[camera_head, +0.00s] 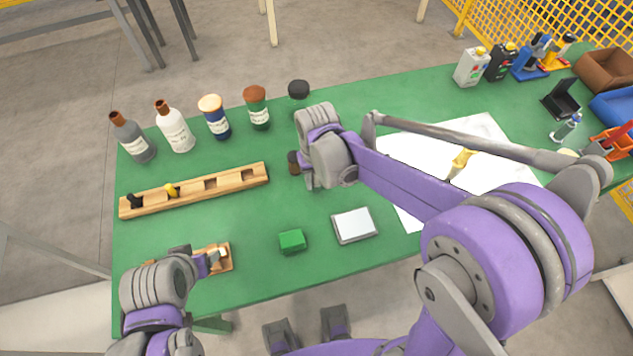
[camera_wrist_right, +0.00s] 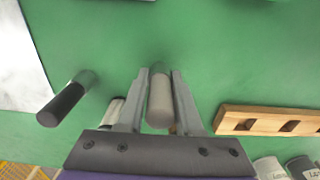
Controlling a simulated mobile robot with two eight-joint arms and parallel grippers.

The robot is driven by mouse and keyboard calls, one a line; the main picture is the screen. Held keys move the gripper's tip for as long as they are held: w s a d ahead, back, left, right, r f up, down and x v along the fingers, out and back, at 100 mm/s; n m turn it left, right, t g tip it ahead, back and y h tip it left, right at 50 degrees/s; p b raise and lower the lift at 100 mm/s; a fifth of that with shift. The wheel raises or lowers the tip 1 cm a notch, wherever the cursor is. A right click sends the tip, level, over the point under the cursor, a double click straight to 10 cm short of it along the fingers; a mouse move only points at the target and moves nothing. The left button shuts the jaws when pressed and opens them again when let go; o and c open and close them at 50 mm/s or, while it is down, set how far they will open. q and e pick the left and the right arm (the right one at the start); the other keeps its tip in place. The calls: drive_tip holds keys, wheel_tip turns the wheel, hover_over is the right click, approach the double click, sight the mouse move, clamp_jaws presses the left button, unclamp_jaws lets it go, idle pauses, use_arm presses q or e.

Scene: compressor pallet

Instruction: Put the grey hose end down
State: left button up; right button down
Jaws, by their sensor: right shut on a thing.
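In the right wrist view a grey cylinder, which looks like the grey hose end (camera_wrist_right: 160,102), sits between the two fingers of my right gripper (camera_wrist_right: 160,88). The fingers are shut on it. Its far end points toward the green table (camera_wrist_right: 200,40); I cannot tell whether it touches. In the head view my right gripper (camera_head: 309,182) is over the middle of the table, right of the long wooden rack (camera_head: 240,180), and hides the hose end. My left gripper (camera_head: 195,263) is at the front left, beside a small wooden block (camera_head: 226,259); its jaw opening is unclear.
A dark brown-topped piece (camera_head: 293,161) is close beside my right gripper. A black cylinder (camera_wrist_right: 62,104) stands nearby in the wrist view. Several bottles (camera_head: 175,130) line the back. A green block (camera_head: 292,241) and a white-topped pad (camera_head: 354,225) lie in front.

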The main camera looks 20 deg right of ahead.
drive_tip(key=shift+f, duration=0.6)
use_arm(q)
drive_tip(key=shift+f, duration=0.15)
use_arm(e)
drive_tip(key=shift+f, duration=0.1)
use_arm(q)
drive_tip(key=shift+f, duration=0.1)
use_arm(e)
drive_tip(key=c, duration=1)
unclamp_jaws()
drive_tip(key=shift+f, duration=0.15)
drive_tip(key=o, duration=0.4)
